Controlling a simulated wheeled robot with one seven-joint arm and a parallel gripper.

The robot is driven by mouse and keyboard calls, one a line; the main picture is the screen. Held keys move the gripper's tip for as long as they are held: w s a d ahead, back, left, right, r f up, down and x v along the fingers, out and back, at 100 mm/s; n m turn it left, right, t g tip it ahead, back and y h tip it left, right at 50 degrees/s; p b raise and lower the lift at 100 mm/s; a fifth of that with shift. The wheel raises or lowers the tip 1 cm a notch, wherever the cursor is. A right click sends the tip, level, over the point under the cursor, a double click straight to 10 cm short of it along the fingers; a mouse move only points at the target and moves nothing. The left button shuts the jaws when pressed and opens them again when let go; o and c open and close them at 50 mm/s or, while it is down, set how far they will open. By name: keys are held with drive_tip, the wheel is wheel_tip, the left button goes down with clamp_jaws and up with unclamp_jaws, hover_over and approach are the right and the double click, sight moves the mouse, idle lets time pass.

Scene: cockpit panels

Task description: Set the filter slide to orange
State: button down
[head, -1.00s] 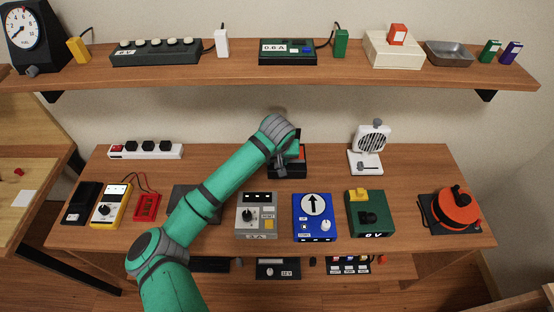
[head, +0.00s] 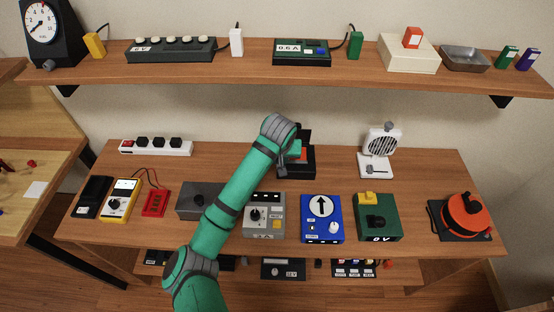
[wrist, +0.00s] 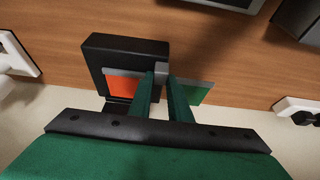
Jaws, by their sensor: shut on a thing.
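The filter slide unit is a black housing (head: 297,169) at the back middle of the table, partly behind my arm. In the wrist view the black housing (wrist: 125,48) has an orange pane (wrist: 122,88) in front of it. A green pane (wrist: 194,93) sticks out past the housing's right side. A grey tab (wrist: 161,71) lies between the two panes. My gripper (wrist: 163,82) is shut on this tab, with one finger on each side. The fingertips are hidden by the arm in the head view.
A white fan-like device (head: 379,153) stands right of the unit, and a white power strip (head: 156,147) lies far left. A grey meter box (head: 263,215), a blue box with an arrow (head: 322,218) and a green box (head: 378,217) stand in front. A shelf (head: 230,73) runs above.

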drive_tip(key=shift+a, duration=0.55)
drive_tip(key=shift+a, duration=0.1)
drive_tip(key=c, duration=1.6)
unclamp_jaws()
drive_tip(key=shift+c, duration=0.2)
drive_tip(key=shift+s+r, duration=0.15)
drive_tip(key=shift+r, duration=0.15)
drive_tip(key=v, duration=1)
